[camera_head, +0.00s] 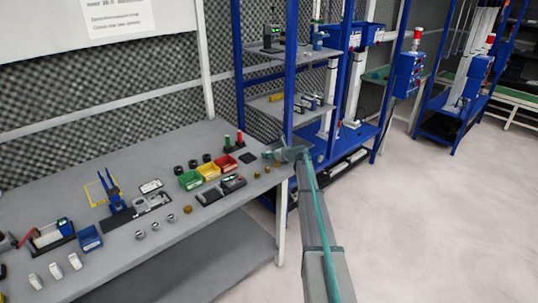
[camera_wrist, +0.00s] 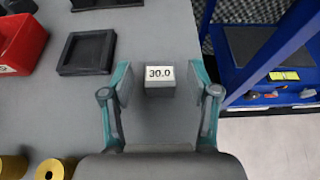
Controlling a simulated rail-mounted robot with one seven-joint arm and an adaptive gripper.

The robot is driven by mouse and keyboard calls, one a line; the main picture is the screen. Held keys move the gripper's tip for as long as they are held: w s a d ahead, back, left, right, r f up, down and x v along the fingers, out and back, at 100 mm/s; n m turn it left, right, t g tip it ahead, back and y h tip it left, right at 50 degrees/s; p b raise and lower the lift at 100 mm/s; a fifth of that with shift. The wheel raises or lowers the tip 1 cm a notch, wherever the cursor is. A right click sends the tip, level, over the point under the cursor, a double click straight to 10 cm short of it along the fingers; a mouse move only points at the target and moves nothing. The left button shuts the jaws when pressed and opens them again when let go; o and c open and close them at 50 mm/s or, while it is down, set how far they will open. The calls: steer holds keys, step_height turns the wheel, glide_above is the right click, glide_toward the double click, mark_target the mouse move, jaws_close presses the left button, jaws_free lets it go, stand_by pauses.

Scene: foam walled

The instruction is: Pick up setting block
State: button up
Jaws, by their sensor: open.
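The setting block is a small grey block with a white label reading "30.0" (camera_wrist: 160,79). In the wrist view it stands on the grey table top, between and slightly beyond the middle of my open fingers. My gripper (camera_wrist: 160,90) has one teal finger on each side of the block, with a visible gap on both sides. In the head view my gripper (camera_head: 273,155) is at the right end of the table, and the block cannot be made out there.
A black square tray (camera_wrist: 87,53) lies left of the block. A red bin (camera_wrist: 20,45) and brass cylinders (camera_wrist: 53,169) are further left. The grey table (camera_head: 225,215) ends just right of my gripper, near a blue rack (camera_head: 288,85).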

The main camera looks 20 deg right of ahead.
jaws_close()
steer(key=shift+r, duration=0.15)
